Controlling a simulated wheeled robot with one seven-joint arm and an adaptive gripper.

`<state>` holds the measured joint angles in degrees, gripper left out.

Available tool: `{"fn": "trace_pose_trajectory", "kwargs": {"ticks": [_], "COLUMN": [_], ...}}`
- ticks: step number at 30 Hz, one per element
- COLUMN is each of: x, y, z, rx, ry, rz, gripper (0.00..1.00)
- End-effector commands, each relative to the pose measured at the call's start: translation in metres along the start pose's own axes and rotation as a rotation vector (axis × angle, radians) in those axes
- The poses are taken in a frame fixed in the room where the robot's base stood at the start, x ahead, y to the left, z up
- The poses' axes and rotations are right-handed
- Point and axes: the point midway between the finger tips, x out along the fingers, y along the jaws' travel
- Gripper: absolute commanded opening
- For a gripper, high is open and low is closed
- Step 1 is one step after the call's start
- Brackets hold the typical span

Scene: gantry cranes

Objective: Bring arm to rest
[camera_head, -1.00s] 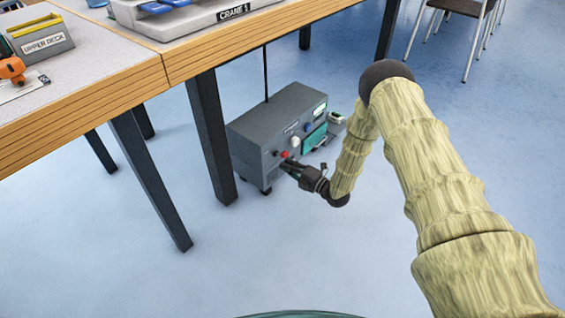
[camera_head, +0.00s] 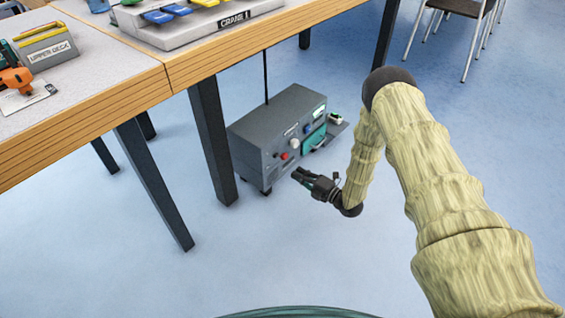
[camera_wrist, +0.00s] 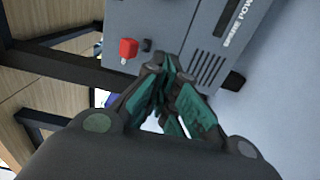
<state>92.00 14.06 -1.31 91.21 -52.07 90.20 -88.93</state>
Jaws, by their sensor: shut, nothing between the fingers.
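My gripper (camera_head: 296,174) is shut and empty, low in front of a grey control box (camera_head: 262,137) that stands on the floor under the table's edge. In the head view there is a small gap between the fingertips and the box. In the wrist view the closed fingers (camera_wrist: 168,66) point toward the box's grey front panel (camera_wrist: 190,25). A red knob or switch (camera_wrist: 128,47) shows on that panel, left of the fingertips; it also shows in the head view (camera_head: 284,156). My arm is bent down from the right.
The wooden table (camera_head: 120,95) fills the upper left, with dark legs (camera_head: 212,140) beside the box. On it are the Crane 1 base (camera_head: 200,28), the Upper Deck box (camera_head: 46,47) and an orange tool (camera_head: 15,78). A chair (camera_head: 468,10) stands at the upper right. The floor in front is clear.

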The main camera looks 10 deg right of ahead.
Motion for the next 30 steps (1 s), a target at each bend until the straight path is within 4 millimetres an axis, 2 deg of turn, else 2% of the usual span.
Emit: {"fn": "trace_pose_trajectory", "kwargs": {"ticks": [6,23,26,30], "x": [-0.009,-0.011,-0.015,-0.034], "y": [0.000,-0.001,-0.008,-0.031], "z": [0.000,-0.002,-0.011,-0.038], "rx": [0.001,0.017,0.100,0.349], "ry": [0.000,-0.006,-0.034,-0.138], "rz": [0.000,-0.009,-0.059,-0.203], "gripper": [0.00,0.00,0.00,0.00]}}
